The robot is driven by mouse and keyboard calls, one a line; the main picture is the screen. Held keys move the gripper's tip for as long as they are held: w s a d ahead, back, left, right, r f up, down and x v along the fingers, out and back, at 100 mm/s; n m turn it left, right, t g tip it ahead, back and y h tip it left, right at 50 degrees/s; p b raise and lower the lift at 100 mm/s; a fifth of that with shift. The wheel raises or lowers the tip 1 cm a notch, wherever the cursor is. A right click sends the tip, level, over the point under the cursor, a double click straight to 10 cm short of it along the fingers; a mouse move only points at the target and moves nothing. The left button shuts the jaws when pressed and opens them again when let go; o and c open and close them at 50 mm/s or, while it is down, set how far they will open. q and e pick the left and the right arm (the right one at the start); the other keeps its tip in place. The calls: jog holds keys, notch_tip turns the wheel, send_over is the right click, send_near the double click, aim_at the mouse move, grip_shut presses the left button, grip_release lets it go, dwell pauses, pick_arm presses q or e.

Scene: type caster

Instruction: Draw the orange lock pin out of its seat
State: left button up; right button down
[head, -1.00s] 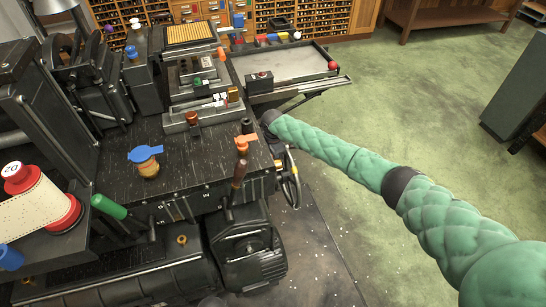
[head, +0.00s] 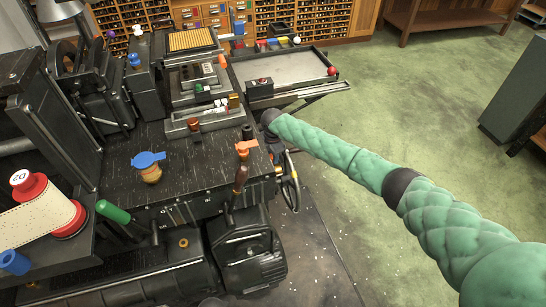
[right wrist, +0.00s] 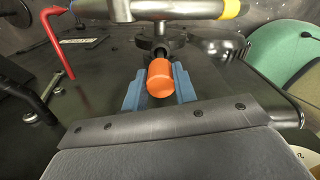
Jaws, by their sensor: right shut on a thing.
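The orange lock pin (right wrist: 160,78) shows end-on in the right wrist view as a short orange cylinder. The two blue fingers of my right gripper (right wrist: 159,90) are shut on it from both sides. A dark fitting (right wrist: 160,44) lies directly behind the pin; how deep the pin sits in its seat cannot be told. In the head view my right gripper (head: 272,140) is at the right edge of the black machine, mostly hidden, and the pin in it cannot be made out. My left gripper is not in view.
The black machine top (head: 118,185) carries a blue-capped part (head: 148,160) and an orange-topped part (head: 246,148) near my right gripper. A handwheel (head: 291,185) hangs beside the edge. A metal bar (right wrist: 150,10) crosses above the pin, and a red bent rod (right wrist: 56,38) stands left.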

jog(key=shift+r+p, duration=1.65)
jog(key=shift+r, duration=0.95)
